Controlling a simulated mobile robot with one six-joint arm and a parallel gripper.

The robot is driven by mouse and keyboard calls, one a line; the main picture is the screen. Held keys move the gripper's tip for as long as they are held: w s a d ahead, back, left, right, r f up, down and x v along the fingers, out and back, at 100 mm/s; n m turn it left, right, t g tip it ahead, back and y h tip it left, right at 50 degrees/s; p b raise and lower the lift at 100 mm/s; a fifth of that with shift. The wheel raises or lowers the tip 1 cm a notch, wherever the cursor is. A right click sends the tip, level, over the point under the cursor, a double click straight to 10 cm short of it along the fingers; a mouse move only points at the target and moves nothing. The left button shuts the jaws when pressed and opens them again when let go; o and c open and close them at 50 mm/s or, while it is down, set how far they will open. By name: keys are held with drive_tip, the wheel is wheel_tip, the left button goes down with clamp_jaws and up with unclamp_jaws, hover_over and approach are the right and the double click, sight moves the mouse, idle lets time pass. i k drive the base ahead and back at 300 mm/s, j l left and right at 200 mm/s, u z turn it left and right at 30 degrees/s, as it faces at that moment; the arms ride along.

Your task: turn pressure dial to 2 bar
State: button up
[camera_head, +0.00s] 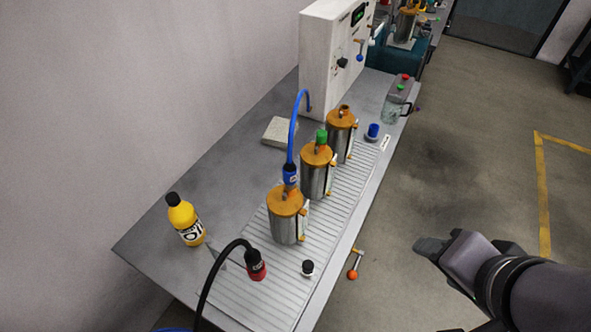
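A white control box (318,60) stands at the far end of the grey bench. Its panel faces right, with a small green display (358,14) near the top. A small black knob (342,62) low on the panel looks like the pressure dial. Its markings and setting are too small to read. My gripper (431,246) is at the lower right, over the floor beside the bench, far from the knob and touching nothing. It is seen from behind and the side, so its finger gap does not show.
Several steel pump canisters with orange tops, one here (288,222), stand on the ribbed mat (262,290). Levers (360,56) stick out beside the panel. A yellow oil bottle (185,220) and clear jug (395,102) stand on the bench. Right-hand floor is open.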

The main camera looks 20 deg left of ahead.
sight(342, 63)
drive_tip(key=i+l+u, duration=0.15)
drive_tip(key=i+l, duration=0.2)
drive_tip(key=i+l+u, duration=0.15)
drive_tip(key=i+l, duration=0.2)
drive_tip(key=i+l+u, duration=0.1)
drive_tip(key=i+l, duration=0.2)
drive_tip(key=l, duration=0.2)
drive_tip(key=i+l+u, duration=0.15)
drive_tip(key=i+l, duration=0.15)
drive_tip(key=l, duration=0.2)
drive_tip(key=i+j+u, duration=0.15)
drive_tip(key=i+j, duration=0.2)
drive_tip(key=i+j+u, duration=0.15)
drive_tip(key=i+j, duration=0.15)
drive_tip(key=i, duration=0.2)
